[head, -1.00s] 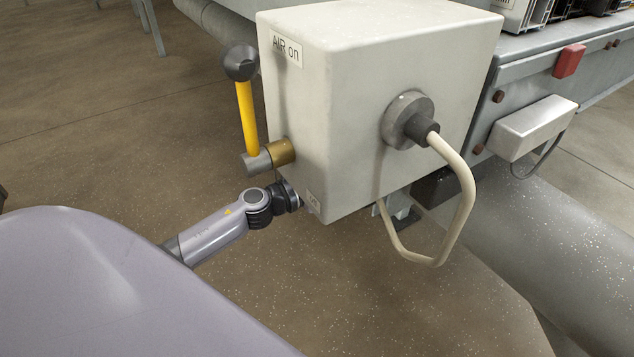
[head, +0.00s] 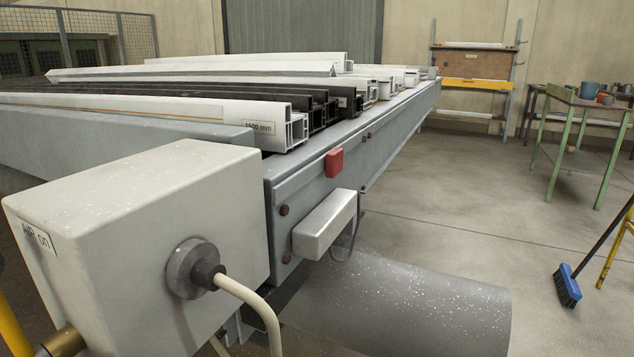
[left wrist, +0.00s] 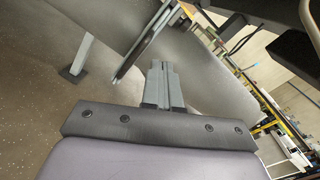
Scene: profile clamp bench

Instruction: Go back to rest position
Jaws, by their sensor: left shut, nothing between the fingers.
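My left gripper (left wrist: 163,86) shows in the left wrist view, with its two grey fingers together and nothing between them. Grey, rounded surfaces and a speckled brown floor lie beyond the fingers. Neither of my grippers shows in the head view. In the head view the pale control box (head: 130,200) with an "AIR on" label (head: 38,238) fills the lower left. Its yellow lever (head: 12,325) and brass fitting (head: 62,342) are cut off at the lower left. How far the left gripper is from the box cannot be told.
A grey bench (head: 330,175) carries several white and dark profiles (head: 190,108). A cable (head: 262,315) hangs from the box. A small white housing (head: 325,222) and a red block (head: 334,162) sit on the bench side. The floor (head: 450,220) at right is open; a blue broom (head: 567,285) stands there.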

